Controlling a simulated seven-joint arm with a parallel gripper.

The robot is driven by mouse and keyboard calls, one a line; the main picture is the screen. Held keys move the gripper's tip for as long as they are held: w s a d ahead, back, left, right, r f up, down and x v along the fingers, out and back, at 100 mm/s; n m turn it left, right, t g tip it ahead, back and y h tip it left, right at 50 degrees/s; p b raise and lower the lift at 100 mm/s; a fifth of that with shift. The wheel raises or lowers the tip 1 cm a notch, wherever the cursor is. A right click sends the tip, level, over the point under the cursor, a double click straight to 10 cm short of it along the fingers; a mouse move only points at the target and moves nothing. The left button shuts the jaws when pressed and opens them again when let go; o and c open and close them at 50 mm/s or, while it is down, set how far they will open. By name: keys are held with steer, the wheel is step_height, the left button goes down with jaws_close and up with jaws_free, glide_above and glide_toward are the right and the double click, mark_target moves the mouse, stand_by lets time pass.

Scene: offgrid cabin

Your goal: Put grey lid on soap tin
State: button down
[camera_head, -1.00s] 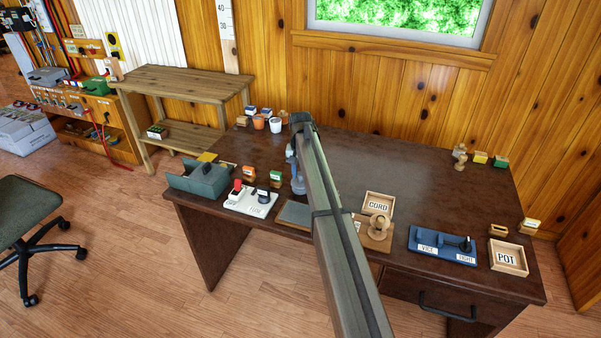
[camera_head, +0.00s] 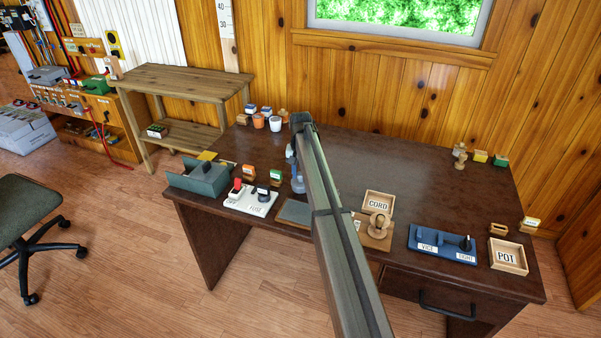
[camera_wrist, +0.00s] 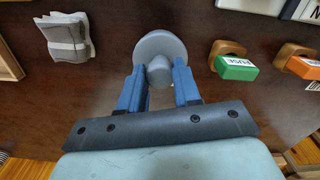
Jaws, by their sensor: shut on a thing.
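My gripper (camera_wrist: 158,88) has blue fingers shut on the knob of a round grey lid (camera_wrist: 160,44), seen in the wrist view above the dark desk. In the head view my gripper (camera_head: 297,182) is low over the left part of the desk, largely hidden by my arm, and the lid cannot be made out. A pale grey, blocky object (camera_wrist: 68,38) stands apart from the lid, at the upper left of the wrist view. I cannot tell whether it is the soap tin, and no other tin is clearly recognisable.
A green FUSE block (camera_wrist: 236,68) and an orange block (camera_wrist: 301,67) sit in wooden holders near my gripper. A white switch panel (camera_head: 250,200), teal box (camera_head: 205,180), CORD tray (camera_head: 379,203) and blue vice panel (camera_head: 442,244) line the front. The desk's (camera_head: 420,165) middle is clear.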

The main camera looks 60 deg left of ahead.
mark_target(300, 174)
steer(key=shift+f, duration=0.1)
stand_by(0.3)
steer(key=shift+c, duration=0.8)
jaws_free()
steer(key=shift+r, duration=3.55)
